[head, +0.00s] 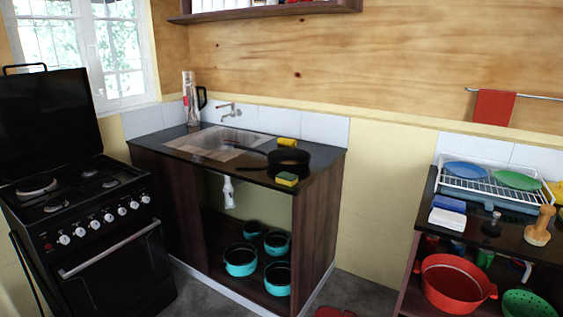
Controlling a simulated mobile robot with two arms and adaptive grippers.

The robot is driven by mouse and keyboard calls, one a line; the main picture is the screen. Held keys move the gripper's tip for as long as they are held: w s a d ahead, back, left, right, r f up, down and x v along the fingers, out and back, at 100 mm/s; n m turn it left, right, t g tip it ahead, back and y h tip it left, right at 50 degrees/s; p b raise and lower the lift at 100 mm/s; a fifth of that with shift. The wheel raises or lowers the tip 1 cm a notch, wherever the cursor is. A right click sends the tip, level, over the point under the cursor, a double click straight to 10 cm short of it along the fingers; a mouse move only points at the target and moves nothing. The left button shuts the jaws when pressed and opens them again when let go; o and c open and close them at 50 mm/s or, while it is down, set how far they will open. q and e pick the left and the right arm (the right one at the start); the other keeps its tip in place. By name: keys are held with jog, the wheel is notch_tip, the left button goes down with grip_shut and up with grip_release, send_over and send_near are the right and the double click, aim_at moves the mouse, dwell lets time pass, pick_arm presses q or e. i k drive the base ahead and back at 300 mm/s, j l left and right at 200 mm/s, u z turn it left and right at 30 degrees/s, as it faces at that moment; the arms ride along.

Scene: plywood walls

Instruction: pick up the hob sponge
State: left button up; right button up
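A yellow and green sponge (287,179) lies on the dark sink counter (318,160), close to its front edge and in front of a black pan (289,160). A second yellow item (287,151), perhaps another sponge, lies behind the pan and is partly hidden by it. The black hob (75,190) stands at the left, and I see no sponge on it. I cannot tell which item is the hob sponge. Neither of my grippers is in view.
A sink (215,143) with a wall tap (230,110) is set in the counter. Teal pots (241,260) stand on the shelf below. At right, a dark table (470,233) holds a dish rack (483,193) and blue and white items. Grey floor shows between the units.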

aim_at(289, 178)
jog(key=i+j+z, duration=0.15)
jog(key=i+j, duration=0.15)
jog(key=i, duration=0.2)
jog(key=i+j+z, duration=0.2)
jog(key=i+j, duration=0.2)
jog(key=i+j+z, duration=0.15)
jog(key=i+j, duration=0.3)
jog(key=i+j+z, duration=0.15)
jog(key=i+j, duration=0.35)
jog(key=i+j+z, duration=0.2)
jog(key=i+j, duration=0.25)
jog(key=j, duration=0.15)
jog(key=i+j+z, duration=0.15)
jog(key=i+j, duration=0.2)
jog(key=j, duration=0.25)
